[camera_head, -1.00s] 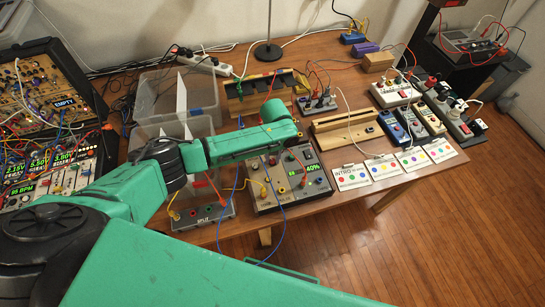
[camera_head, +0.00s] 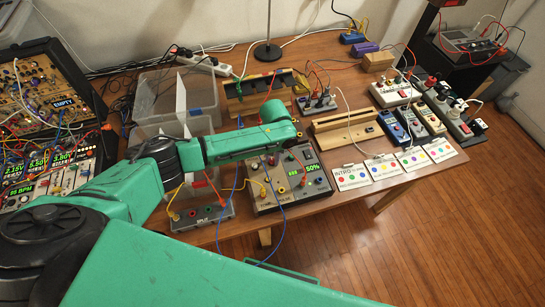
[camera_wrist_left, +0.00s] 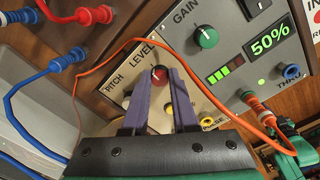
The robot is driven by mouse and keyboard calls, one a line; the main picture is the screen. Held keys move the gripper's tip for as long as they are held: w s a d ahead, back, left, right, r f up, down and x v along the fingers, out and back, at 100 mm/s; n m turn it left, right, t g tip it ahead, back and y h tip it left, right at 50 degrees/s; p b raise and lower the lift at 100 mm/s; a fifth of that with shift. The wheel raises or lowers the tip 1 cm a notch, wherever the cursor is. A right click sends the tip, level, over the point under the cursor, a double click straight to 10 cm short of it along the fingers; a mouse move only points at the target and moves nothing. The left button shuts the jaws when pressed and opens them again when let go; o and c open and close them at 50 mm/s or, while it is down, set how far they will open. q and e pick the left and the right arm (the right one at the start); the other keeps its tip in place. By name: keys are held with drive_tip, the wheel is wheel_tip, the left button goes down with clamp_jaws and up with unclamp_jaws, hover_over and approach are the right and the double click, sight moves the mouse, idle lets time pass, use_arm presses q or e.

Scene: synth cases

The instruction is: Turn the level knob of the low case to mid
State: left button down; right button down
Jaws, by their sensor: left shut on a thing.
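The red level knob (camera_wrist_left: 159,72) has a white mark pointing roughly up in that view. My left gripper (camera_wrist_left: 161,78) is shut on the knob, its purple fingers on either side. In the head view my arm hides the fingers. My right gripper is not in view.
A green gain knob (camera_wrist_left: 206,37) is close to the fingers. An orange cable (camera_wrist_left: 110,58) loops around them, and a blue cable (camera_head: 237,190) passes beside the case. A SPLIT box (camera_head: 205,217) stands to the left, and white cards (camera_head: 352,176) lie to the right.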

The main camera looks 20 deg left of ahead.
use_arm(q)
drive_tip(key=shift+w+r, duration=0.1)
drive_tip(key=c, duration=0.7)
unclamp_jaws()
drive_tip(key=shift+r, duration=0.1)
drive_tip(key=r, duration=0.4)
drive_tip(key=r+b, duration=0.1)
drive_tip(key=r, duration=0.9)
drive_tip(key=shift+d+r+b, duration=0.2)
drive_tip(key=shift+d+b, duration=0.05)
drive_tip(key=shift+b, duration=0.05)
drive_tip(key=shift+s, duration=0.2)
